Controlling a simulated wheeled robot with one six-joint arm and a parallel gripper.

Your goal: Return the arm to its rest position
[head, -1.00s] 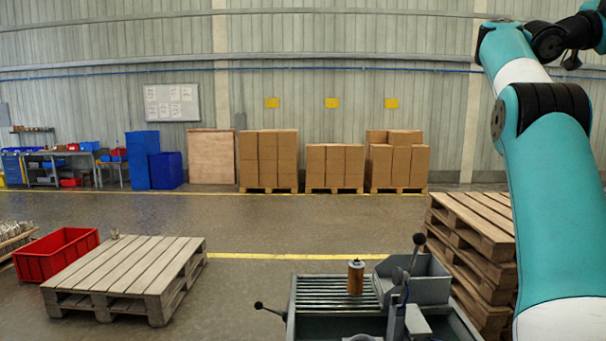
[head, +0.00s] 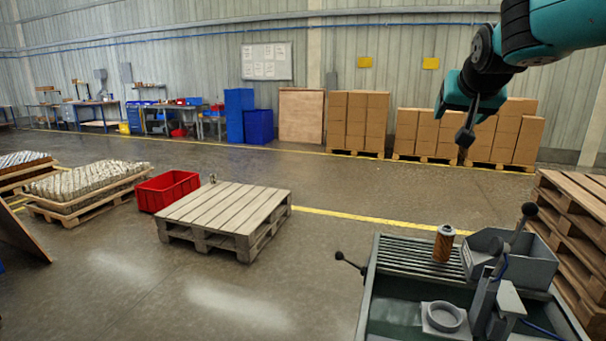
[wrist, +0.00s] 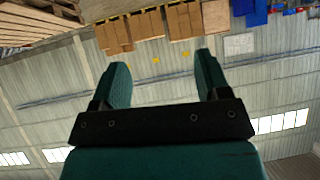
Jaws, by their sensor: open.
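My gripper (head: 468,128) shows at the upper right of the head view, held high in the air in front of the stacked boxes. In the wrist view its two teal fingers (wrist: 160,84) are spread apart with nothing between them. My arm reaches in from the upper right of the head view. A filter cartridge (head: 443,243), orange-brown with a pale top, stands upright on the slatted rack of the machine bench (head: 376,290), well below my gripper and apart from it.
The bench carries a grey bin (head: 532,272), levers and a round grey fixture (head: 442,317). A stack of pallets (head: 575,225) stands at the right. A low pallet (head: 225,208) and a red crate (head: 168,190) lie on the floor at left.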

